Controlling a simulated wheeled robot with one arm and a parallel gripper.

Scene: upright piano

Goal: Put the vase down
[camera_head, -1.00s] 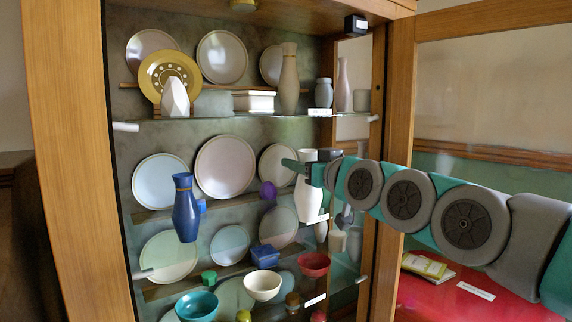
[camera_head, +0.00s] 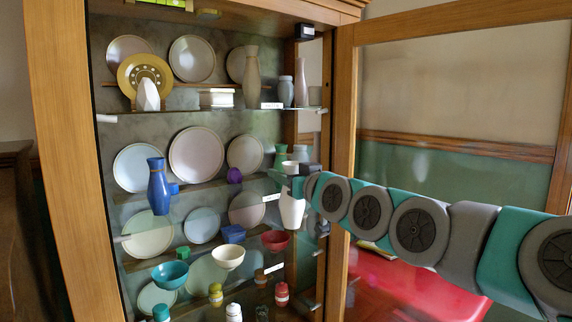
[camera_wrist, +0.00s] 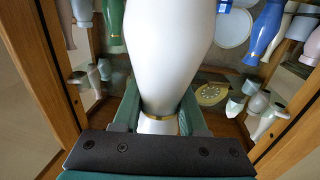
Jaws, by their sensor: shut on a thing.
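A white vase (camera_wrist: 165,50) with a thin gold ring at its narrow neck fills the middle of the wrist view. My gripper (camera_wrist: 160,112) is shut on it, with a green finger on each side of the neck. In the head view the white vase (camera_head: 292,210) hangs roughly upright below my gripper (camera_head: 291,185), its rim showing above the fingers. It is in front of the right part of the open display cabinet (camera_head: 68,150). I cannot tell whether its base touches a glass shelf.
A blue vase (camera_head: 159,188), a purple piece (camera_head: 234,175) and a green vase (camera_head: 280,157) stand on the middle level. Bowls, including a white one (camera_head: 228,257) and a red one (camera_head: 275,240), stand lower. The open door frame (camera_head: 342,130) is close to my arm.

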